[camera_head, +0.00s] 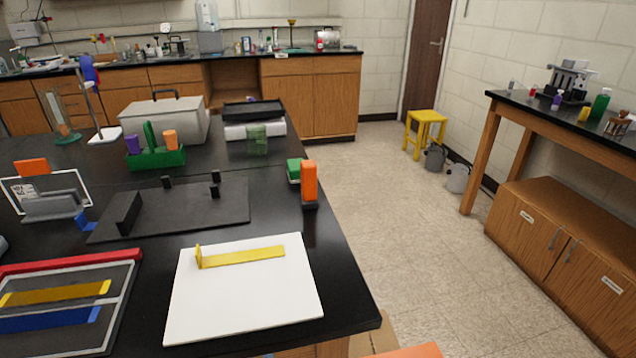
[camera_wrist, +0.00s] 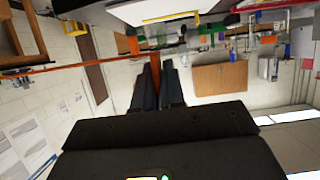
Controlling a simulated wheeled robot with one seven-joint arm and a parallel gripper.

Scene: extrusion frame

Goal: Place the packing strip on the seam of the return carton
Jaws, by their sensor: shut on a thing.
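My gripper (camera_wrist: 157,88) shows in the wrist view, its two dark fingers shut on an orange-red piece (camera_wrist: 155,66). A long thin orange-red strip (camera_wrist: 70,67) runs crosswise near the fingertips and looks joined to that piece. In the head view, a flat white panel (camera_head: 220,300) lies on the black bench with a yellow strip (camera_head: 250,257) on it, its left end upturned. A tan, carton-like surface (camera_head: 366,342) shows at the bottom edge, mostly cut off; I cannot tell if it is the return carton. An orange surface (camera_head: 412,351) lies beside it. No seam is visible.
A framed tray (camera_head: 120,288) holding yellow and blue strips lies left of the panel. A black fixture plate (camera_head: 190,208), an orange upright tool (camera_head: 309,182) and a green rack (camera_head: 155,158) stand behind. The floor (camera_head: 400,240) right of the bench is clear.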

